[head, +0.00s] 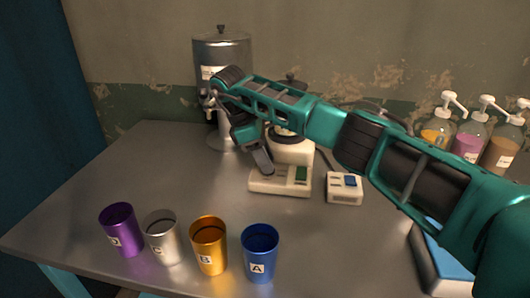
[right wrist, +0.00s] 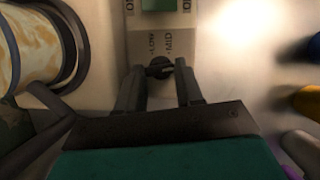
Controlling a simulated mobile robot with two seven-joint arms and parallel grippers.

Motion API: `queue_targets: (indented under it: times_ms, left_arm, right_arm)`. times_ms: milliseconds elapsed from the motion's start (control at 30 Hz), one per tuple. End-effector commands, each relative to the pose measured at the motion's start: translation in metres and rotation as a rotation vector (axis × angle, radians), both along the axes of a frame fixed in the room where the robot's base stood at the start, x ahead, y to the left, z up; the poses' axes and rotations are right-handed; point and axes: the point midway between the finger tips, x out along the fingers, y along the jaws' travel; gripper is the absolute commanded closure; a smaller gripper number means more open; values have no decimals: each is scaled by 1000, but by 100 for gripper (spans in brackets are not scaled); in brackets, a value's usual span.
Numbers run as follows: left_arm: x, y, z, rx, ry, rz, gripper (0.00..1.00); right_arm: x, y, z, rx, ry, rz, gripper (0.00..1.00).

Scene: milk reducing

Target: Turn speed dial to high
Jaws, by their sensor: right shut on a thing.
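The speed dial (right wrist: 159,68) is a small dark knob on the cream control panel in the right wrist view. LOW and MID labels show beside it; other labels near it are hidden or unreadable, and I cannot tell which mark it points at. My right gripper (right wrist: 160,73) is shut on the dial, one finger on each side. In the head view my right gripper (head: 263,162) reaches down onto the cream base (head: 280,188) of the machine, hiding the dial. My left gripper is not in view.
Purple (head: 122,232), silver (head: 163,240), gold (head: 209,247) and blue (head: 260,256) cups stand along the table's front. A small white box (head: 344,189) stands right of the base. A metal dispenser (head: 222,55) and pump bottles (head: 468,140) stand behind. The left table is clear.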

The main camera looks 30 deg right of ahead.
Motion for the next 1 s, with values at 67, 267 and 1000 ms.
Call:
queue_targets:
  times_ms: [67,267,1000]
  left_arm:
    - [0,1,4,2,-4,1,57]
    - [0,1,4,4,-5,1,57]
    - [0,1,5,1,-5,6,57]
  right_arm:
    - [1,0,2,1,-1,-42,94]
    - [1,0,1,0,-1,-118,94]
    - [2,-1,0,1,-2,-154,53]
